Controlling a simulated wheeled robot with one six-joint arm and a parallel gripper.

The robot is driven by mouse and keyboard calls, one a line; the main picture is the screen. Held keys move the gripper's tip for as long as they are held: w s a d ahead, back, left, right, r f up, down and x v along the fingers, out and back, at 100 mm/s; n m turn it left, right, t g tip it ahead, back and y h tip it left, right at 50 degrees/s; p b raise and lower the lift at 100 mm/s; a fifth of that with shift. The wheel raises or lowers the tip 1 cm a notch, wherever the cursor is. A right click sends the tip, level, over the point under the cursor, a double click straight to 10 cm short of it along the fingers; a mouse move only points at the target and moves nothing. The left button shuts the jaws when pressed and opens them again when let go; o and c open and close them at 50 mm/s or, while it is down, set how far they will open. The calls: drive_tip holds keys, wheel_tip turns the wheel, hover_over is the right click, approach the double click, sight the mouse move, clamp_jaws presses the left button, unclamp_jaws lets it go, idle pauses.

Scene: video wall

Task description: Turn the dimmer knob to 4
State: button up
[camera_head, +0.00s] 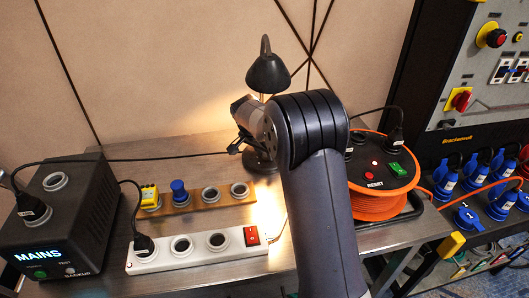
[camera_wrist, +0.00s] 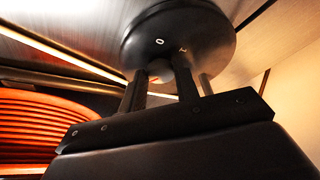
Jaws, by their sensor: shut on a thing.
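The desk lamp (camera_head: 268,74) has a dark shade and stands at the back of the bench; it is lit. Its round black base (camera_wrist: 205,30) fills the top of the wrist view, with a white "0" and a second small white mark that I cannot read. The dimmer knob (camera_wrist: 160,70) is at the near edge of this base and mostly hidden between my fingers. My gripper (camera_wrist: 161,84) is shut on the knob. In the head view my arm covers much of the lamp's base. The knob's setting cannot be read.
An orange cable reel (camera_head: 383,205) stands close right of my arm. A white power strip (camera_head: 195,250) and a wooden plug holder (camera_head: 200,199) lie to the left, with a black mains box (camera_head: 60,215) beyond. A socket panel (camera_head: 485,100) is at far right.

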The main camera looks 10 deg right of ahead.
drive_tip(key=o, duration=1)
drive_tip(key=v, duration=0.2)
drive_tip(key=shift+a+r, duration=0.1)
drive_tip(key=shift+r, duration=0.25)
drive_tip(key=s+a, duration=0.8)
drive_tip(key=shift+s+a+r+b, duration=0.15)
drive_tip(key=shift+s+a+b, duration=0.2)
drive_tip(key=shift+b, duration=0.05)
drive_tip(key=shift+d, duration=0.1)
